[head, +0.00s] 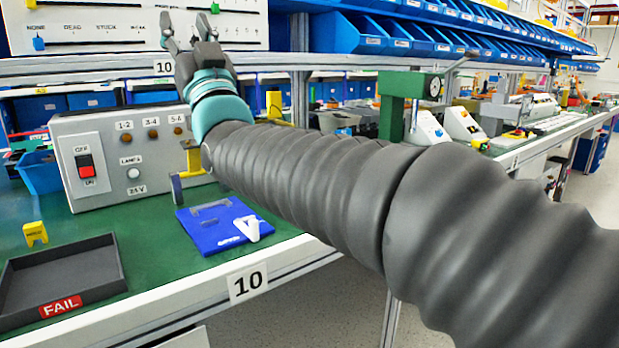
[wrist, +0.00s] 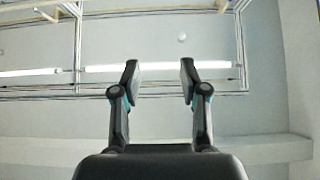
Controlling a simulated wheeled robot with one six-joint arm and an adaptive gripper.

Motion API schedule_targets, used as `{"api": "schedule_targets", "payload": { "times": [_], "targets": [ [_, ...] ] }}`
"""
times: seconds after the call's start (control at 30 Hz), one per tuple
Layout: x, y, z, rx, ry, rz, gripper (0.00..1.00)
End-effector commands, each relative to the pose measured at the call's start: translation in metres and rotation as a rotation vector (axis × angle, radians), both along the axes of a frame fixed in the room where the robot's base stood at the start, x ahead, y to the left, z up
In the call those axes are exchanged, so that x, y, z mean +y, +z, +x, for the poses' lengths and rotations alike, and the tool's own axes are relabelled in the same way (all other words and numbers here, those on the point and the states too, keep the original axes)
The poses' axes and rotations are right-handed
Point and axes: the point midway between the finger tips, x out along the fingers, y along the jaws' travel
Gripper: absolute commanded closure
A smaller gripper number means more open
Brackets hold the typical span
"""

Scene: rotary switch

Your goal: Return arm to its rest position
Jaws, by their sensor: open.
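My arm, in a grey ribbed sleeve, stretches from the lower right of the head view to the upper left. My gripper (head: 190,30) points upward in front of the white panel at the back of the bench, with its fingers apart and nothing between them. In the wrist view my gripper (wrist: 160,75) also shows open and empty, with the ceiling and a light strip beyond it. A grey control box (head: 130,150) stands on the bench below my gripper. It carries a red rocker switch (head: 85,165) marked OFF at its top and several round brown parts along its upper edge.
A black FAIL tray (head: 60,285) sits at the bench's front left, near a yellow clip (head: 35,233). A blue plate (head: 220,225) lies below my arm. A green press (head: 400,100) stands behind the arm. Blue bins (head: 350,35) line the shelf above.

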Motion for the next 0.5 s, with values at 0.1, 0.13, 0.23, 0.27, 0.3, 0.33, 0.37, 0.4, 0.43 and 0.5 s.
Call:
{"api": "schedule_targets", "payload": {
  "times": [0.1, 0.13, 0.23, 0.27, 0.3, 0.33, 0.37, 0.4, 0.43, 0.5],
  "targets": [
    [-0.011, -0.010, 0.006, 0.046, -0.023, -0.034, 0.56],
    [-0.015, -0.013, 0.009, 0.060, -0.029, -0.043, 0.56],
    [-0.025, -0.022, 0.014, 0.103, -0.049, -0.074, 0.56],
    [-0.029, -0.027, 0.016, 0.120, -0.057, -0.085, 0.56],
    [-0.034, -0.032, 0.018, 0.142, -0.065, -0.099, 0.56],
    [-0.038, -0.036, 0.019, 0.158, -0.072, -0.109, 0.56],
    [-0.042, -0.041, 0.021, 0.178, -0.080, -0.122, 0.56],
    [-0.048, -0.047, 0.023, 0.205, -0.091, -0.139, 0.56],
    [-0.053, -0.053, 0.024, 0.226, -0.100, -0.152, 0.56],
    [-0.066, -0.067, 0.028, 0.281, -0.121, -0.184, 0.56]
  ]
}}
